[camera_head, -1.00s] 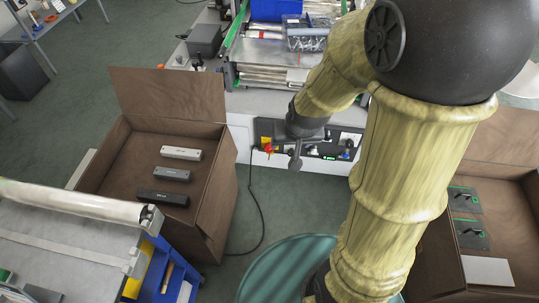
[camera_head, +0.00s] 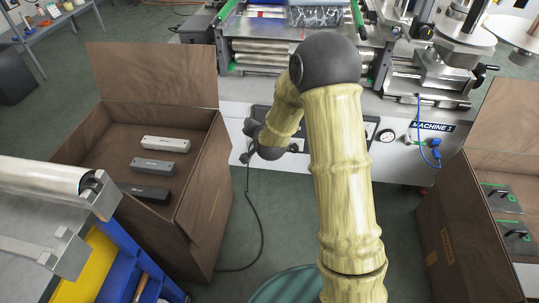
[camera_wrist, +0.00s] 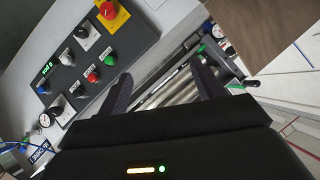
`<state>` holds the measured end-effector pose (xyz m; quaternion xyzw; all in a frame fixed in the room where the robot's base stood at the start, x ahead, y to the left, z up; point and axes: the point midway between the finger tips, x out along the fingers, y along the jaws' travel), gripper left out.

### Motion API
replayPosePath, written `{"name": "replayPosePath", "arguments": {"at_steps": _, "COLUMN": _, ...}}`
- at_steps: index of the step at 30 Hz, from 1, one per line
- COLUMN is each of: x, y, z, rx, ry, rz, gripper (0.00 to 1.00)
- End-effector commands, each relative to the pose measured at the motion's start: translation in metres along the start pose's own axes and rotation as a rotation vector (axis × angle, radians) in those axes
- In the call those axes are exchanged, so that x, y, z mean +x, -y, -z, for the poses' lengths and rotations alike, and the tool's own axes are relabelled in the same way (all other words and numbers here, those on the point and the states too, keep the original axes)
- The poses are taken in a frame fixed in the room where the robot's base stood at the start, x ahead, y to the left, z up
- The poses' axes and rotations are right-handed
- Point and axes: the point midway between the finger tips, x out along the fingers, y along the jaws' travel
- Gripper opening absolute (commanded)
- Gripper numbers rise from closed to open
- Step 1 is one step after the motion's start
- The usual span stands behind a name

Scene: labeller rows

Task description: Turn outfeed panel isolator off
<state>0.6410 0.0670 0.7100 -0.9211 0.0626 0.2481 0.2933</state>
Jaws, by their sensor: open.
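A dark control panel (camera_wrist: 92,60) on the grey machine front shows in the wrist view at upper left. It has black rotary switches on white plates, one beside the red stop button (camera_wrist: 107,9) and another lower (camera_wrist: 74,90). Red and green push buttons lie between them. The labels are too small to read, so I cannot tell which switch is the outfeed isolator. My gripper (camera_wrist: 160,70) is open and empty, its fingers to the right of the panel buttons. In the head view my gripper (camera_head: 248,142) is low in front of the machine and my arm hides most of the panel.
A brown box (camera_head: 205,205) with three bars stands left. A gauge (camera_head: 387,135), a MACHINE 1 label (camera_head: 433,127) and a blue cable (camera_head: 436,150) are on the machine front. A black cable (camera_head: 262,220) crosses the floor.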

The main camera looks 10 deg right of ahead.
Motion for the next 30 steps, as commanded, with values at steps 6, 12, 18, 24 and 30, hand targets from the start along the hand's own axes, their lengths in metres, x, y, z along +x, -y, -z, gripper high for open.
{"name": "replayPosePath", "arguments": {"at_steps": 6, "x": 0.068, "y": -0.034, "z": -0.051, "rx": 0.123, "ry": -0.129, "rz": 0.043, "gripper": 0.67}}
{"name": "replayPosePath", "arguments": {"at_steps": 12, "x": 0.116, "y": -0.064, "z": -0.088, "rx": 0.235, "ry": -0.255, "rz": 0.079, "gripper": 0.67}}
{"name": "replayPosePath", "arguments": {"at_steps": 18, "x": 0.157, "y": -0.100, "z": -0.128, "rx": 0.344, "ry": -0.385, "rz": 0.110, "gripper": 0.67}}
{"name": "replayPosePath", "arguments": {"at_steps": 24, "x": 0.190, "y": -0.138, "z": -0.168, "rx": 0.442, "ry": -0.516, "rz": 0.135, "gripper": 0.67}}
{"name": "replayPosePath", "arguments": {"at_steps": 30, "x": 0.202, "y": -0.157, "z": -0.185, "rx": 0.494, "ry": -0.595, "rz": 0.151, "gripper": 0.67}}
